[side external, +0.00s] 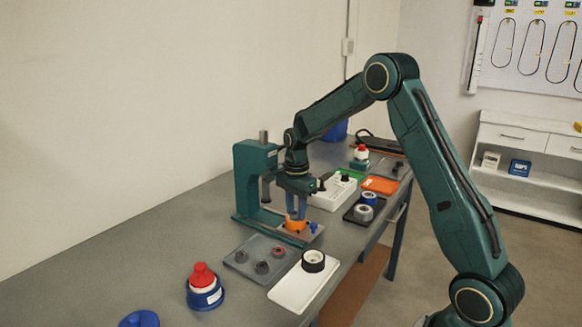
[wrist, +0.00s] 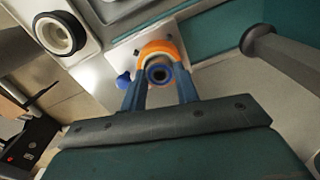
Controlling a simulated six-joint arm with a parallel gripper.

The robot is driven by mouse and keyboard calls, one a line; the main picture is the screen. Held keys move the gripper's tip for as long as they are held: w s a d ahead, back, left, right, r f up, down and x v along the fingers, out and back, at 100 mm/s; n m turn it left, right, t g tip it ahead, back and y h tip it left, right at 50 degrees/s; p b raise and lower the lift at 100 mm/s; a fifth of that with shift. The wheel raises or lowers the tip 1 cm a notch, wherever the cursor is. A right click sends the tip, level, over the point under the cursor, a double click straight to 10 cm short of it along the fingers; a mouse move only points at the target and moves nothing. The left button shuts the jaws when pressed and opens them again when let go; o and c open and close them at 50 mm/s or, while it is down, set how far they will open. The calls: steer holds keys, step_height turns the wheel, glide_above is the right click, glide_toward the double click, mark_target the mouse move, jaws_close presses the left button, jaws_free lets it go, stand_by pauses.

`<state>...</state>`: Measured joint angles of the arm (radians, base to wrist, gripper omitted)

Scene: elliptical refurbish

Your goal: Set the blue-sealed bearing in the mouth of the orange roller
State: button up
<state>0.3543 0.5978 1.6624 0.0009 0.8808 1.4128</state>
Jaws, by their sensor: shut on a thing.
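The orange roller (side external: 295,225) stands on a light plate at the foot of the teal press; in the wrist view (wrist: 160,47) its orange rim shows behind the bearing. The blue-sealed bearing (wrist: 157,73), a ring with a blue face and dark bore, sits between my two blue fingers. My gripper (wrist: 160,82) is shut on it, right at the roller's mouth. In the side view my gripper (side external: 296,212) points down at the roller's top, and the bearing is hidden there. I cannot tell whether the bearing is inside the mouth or just above it.
The teal press (side external: 247,178) stands close to my gripper. A blue knob (side external: 313,228) is beside the roller. A grey tray (side external: 240,262) with small dark parts and a white plate (side external: 292,290) bearing a black-rimmed ring lie in front. A red-capped bottle (side external: 204,285) stands front left.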

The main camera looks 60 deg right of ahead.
mark_target(296, 213)
steer(key=shift+f, duration=0.1)
steer(key=o, duration=0.7)
step_height(296, 213, up, 11)
stand_by(1.4)
stand_by(0.5)
